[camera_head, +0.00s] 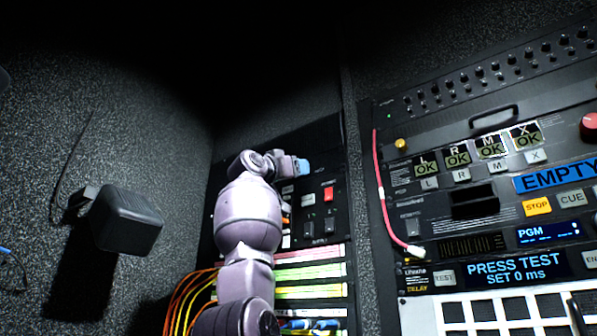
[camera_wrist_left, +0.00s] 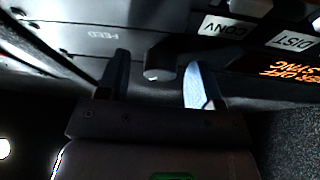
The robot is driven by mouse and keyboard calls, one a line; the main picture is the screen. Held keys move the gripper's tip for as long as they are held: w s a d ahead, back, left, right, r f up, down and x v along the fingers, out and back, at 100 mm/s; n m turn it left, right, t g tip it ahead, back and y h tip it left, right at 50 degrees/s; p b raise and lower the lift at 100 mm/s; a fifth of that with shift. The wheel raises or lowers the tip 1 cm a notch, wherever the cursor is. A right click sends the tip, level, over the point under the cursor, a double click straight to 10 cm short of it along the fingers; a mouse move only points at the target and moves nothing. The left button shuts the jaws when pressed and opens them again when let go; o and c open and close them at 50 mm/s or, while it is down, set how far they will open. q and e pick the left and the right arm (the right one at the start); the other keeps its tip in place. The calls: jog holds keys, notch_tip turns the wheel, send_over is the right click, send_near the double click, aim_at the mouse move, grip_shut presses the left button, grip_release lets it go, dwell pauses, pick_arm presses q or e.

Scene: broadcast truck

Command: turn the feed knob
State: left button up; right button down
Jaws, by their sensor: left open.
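The feed knob (camera_wrist_left: 158,62) is a small dark knob with a pale face. It shows in the left wrist view on the dark panel, to the right of the printed word FEED (camera_wrist_left: 102,35). My left gripper (camera_wrist_left: 155,84) is open, with one finger on each side of the knob in the picture. I see no clear contact, and I cannot tell how deep the knob sits between the fingers. In the head view my left gripper (camera_head: 302,168) is at the rack panel, and the arm hides the knob there. My right gripper is not in view.
A red switch (camera_head: 328,194) sits right of my left gripper. Coloured cables (camera_head: 308,273) run below it. A black box (camera_head: 125,220) is on the left wall. A console with an EMPTY display (camera_head: 556,177) and a hanging red cable (camera_head: 382,190) stands to the right.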

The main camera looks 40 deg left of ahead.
pick_arm(q)
jog(key=shift+s, duration=0.25)
jog(key=shift+c, duration=0.4)
jog(key=c, duration=0.8)
jog(key=shift+c, duration=0.2)
jog(key=shift+n+y, duration=0.4)
jog(key=shift+n, duration=0.2)
jog(key=shift+w+d+r+n+g+y, duration=0.15)
jog(key=shift+n+g+y, duration=0.9)
jog(key=shift+n, duration=2.3)
jog(key=shift+s+d+r+n+g+y, duration=0.15)
jog(key=shift+n+g+y, duration=0.45)
jog(key=shift+n+y, duration=1.85)
jog(key=shift+w+d+r+n+g+y, duration=0.2)
jog(key=shift+n+g, duration=0.65)
jog(key=shift+n, duration=3.45)
jog(key=shift+s+f, duration=0.1)
jog(key=shift+f, duration=0.05)
